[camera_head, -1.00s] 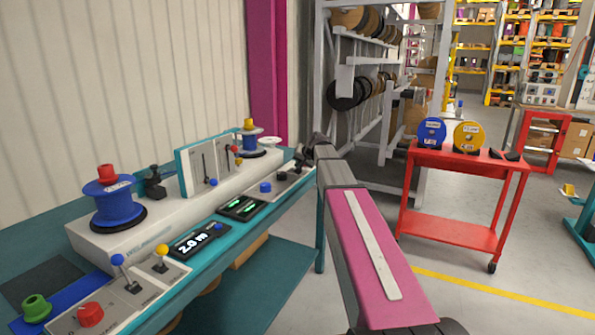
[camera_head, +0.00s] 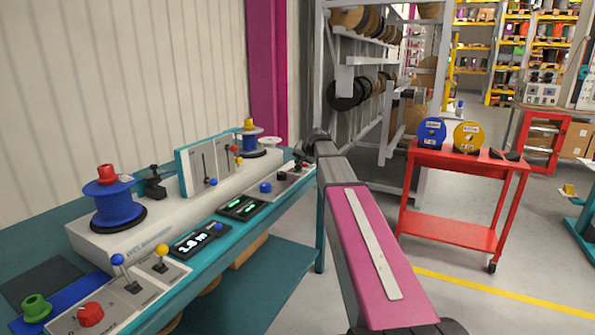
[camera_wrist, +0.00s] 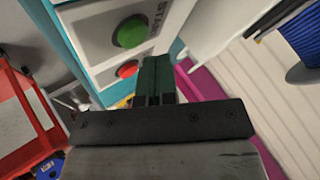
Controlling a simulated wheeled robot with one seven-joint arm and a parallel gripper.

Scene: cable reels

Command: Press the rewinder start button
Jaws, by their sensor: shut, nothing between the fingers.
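The rewinder (camera_head: 165,232) is the long white and teal machine on the bench at the left. In the wrist view a green button (camera_wrist: 131,32) sits on a white panel beside lettering that reads START. A red button (camera_wrist: 127,69) is just below it. My gripper (camera_wrist: 155,82) is shut and empty, its dark green fingertips close below and right of the green button. I cannot tell whether they touch anything. In the head view my gripper (camera_head: 302,158) is small and dark at the machine's far right end; the start button cannot be made out there.
A blue reel (camera_head: 117,207) with a red cap stands on the machine's left, a smaller blue reel (camera_head: 252,141) at its far end. A length display (camera_head: 200,242) is on the front. A red trolley (camera_head: 465,165) carries two reels at the right. A grey rack (camera_head: 335,60) stands behind.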

